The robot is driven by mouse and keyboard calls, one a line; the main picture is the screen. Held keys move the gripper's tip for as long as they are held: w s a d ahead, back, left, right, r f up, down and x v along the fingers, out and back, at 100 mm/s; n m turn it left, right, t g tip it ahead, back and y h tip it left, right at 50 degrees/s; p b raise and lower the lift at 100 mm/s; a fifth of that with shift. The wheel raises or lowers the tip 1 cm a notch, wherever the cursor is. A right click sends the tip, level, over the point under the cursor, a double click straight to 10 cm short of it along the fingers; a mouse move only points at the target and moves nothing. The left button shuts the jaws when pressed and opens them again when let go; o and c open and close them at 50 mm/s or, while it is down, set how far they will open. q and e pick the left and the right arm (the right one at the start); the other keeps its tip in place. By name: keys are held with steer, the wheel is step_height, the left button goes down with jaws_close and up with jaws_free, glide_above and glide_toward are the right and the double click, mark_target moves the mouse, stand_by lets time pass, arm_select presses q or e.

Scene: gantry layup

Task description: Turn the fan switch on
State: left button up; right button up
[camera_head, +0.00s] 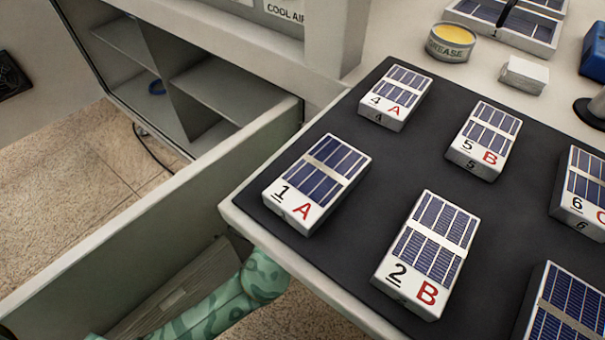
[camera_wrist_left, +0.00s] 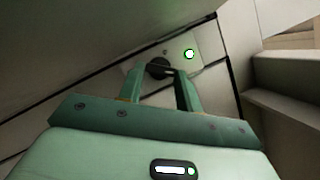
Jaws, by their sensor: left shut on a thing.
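The fan switch shows in the left wrist view as a dark round knob (camera_wrist_left: 158,68) on a pale plate. A small round green light (camera_wrist_left: 189,54) is lit on the plate, just right of the knob. My left gripper (camera_wrist_left: 163,72) is shut on the knob, with its two green fingers at either side of it. The fingers hide part of the knob, and I cannot tell which way it is turned. In the head view only a green patterned part of my left arm shows, low down beside the table; its gripper is hidden there. My right gripper is in neither view.
A black mat (camera_head: 385,160) on the table holds several numbered solar-cell blocks, such as block 1 A (camera_head: 318,183). A grease tin (camera_head: 451,42) and a white block (camera_head: 524,75) stand behind.

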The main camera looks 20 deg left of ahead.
arm_select(q)
steer(key=shift+f+m, duration=0.15)
steer(key=shift+m, duration=0.15)
steer(key=o, duration=1)
steer(key=p+v, duration=0.1)
steer(key=v, duration=1.5)
steer(key=shift+s, duration=0.15)
